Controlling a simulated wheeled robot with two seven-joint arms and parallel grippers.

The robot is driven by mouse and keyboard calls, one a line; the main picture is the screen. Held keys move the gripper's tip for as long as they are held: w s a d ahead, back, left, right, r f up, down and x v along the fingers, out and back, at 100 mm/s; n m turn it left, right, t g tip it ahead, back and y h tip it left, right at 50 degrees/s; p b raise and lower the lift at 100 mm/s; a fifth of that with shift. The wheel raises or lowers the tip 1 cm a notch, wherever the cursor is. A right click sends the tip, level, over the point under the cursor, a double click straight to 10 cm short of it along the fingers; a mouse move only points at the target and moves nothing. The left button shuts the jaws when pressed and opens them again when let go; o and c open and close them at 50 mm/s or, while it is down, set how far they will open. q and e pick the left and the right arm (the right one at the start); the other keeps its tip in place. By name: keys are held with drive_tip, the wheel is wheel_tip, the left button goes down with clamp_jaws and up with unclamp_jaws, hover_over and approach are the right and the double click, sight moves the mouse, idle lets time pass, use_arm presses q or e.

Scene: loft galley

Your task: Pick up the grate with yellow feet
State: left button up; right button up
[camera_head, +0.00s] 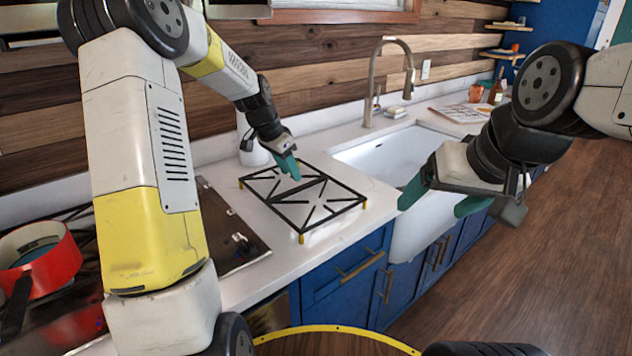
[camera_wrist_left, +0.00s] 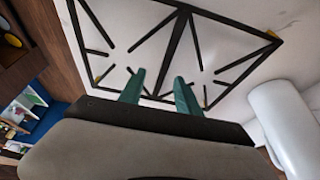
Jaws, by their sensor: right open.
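The black grate with yellow feet (camera_head: 334,215) lies flat on the white counter between the cooktop and the sink. Yellow feet show at several of its corners. My left gripper (camera_head: 290,166) points down over the grate's far part. In the left wrist view, the left gripper's teal fingers (camera_wrist_left: 158,92) are apart, and the grate's middle bar (camera_wrist_left: 172,50) runs toward the gap between them. I cannot tell whether they touch it. My right gripper (camera_head: 440,198) is open and empty, in front of the sink, apart from the grate.
The white sink (camera_head: 378,160) with a tall faucet (camera_head: 371,85) is right of the grate. A white container (camera_head: 250,148) stands behind the grate, near my left gripper. A red pot (camera_head: 50,262) sits at the left. Bare counter lies around the grate.

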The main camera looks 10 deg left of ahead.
sight(299, 187)
use_arm(q)
drive_tip(key=x, duration=0.6)
drive_tip(key=w+x, duration=0.1)
drive_tip(key=x, duration=0.2)
drive_tip(key=shift+w+a+f, duration=0.1)
drive_tip(key=shift+a, duration=0.05)
clamp_jaws()
